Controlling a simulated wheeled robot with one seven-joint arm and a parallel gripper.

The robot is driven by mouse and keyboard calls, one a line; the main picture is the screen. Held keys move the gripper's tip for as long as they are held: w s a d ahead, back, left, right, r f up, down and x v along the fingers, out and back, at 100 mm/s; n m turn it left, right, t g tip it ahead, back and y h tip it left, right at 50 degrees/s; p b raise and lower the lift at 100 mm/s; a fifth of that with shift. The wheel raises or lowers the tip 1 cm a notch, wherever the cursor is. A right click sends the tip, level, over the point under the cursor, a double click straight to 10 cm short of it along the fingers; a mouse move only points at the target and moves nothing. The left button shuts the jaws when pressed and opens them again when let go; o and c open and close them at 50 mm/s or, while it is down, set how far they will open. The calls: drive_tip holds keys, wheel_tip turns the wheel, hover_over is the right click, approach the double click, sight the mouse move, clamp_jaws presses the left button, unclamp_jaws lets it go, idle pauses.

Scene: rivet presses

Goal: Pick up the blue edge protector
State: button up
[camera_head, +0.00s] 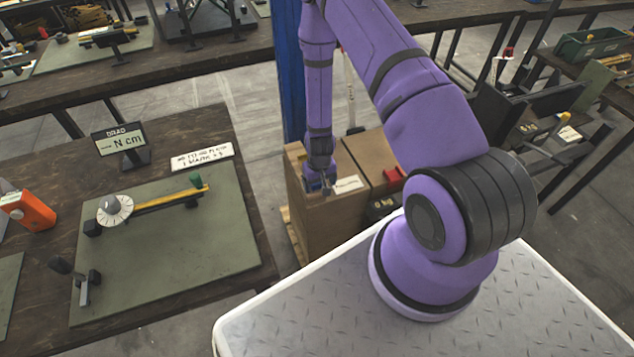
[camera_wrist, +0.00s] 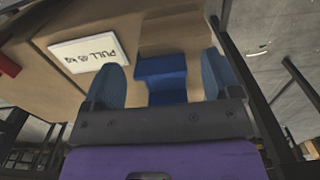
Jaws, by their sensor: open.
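The blue edge protector (camera_wrist: 162,78) sits on the edge of a brown carton (camera_head: 345,225) and shows in the wrist view between my gripper's two fingers. My gripper (camera_wrist: 161,64) is open, with one blue-padded finger on each side of the protector. Gaps show between the protector and both fingers. There the protector is small and hard to tell apart from the gripper.
A label reading "PULL" (camera_wrist: 85,52) lies on the carton top beside the gripper. A blue post (camera_head: 288,75) stands close behind the arm. A red object (camera_head: 392,175) is on the carton's right part. A workbench (camera_head: 225,130) with a torque device stands left.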

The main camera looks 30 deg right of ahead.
drive_tip(key=c, duration=1)
drive_tip(key=shift+r, duration=0.15)
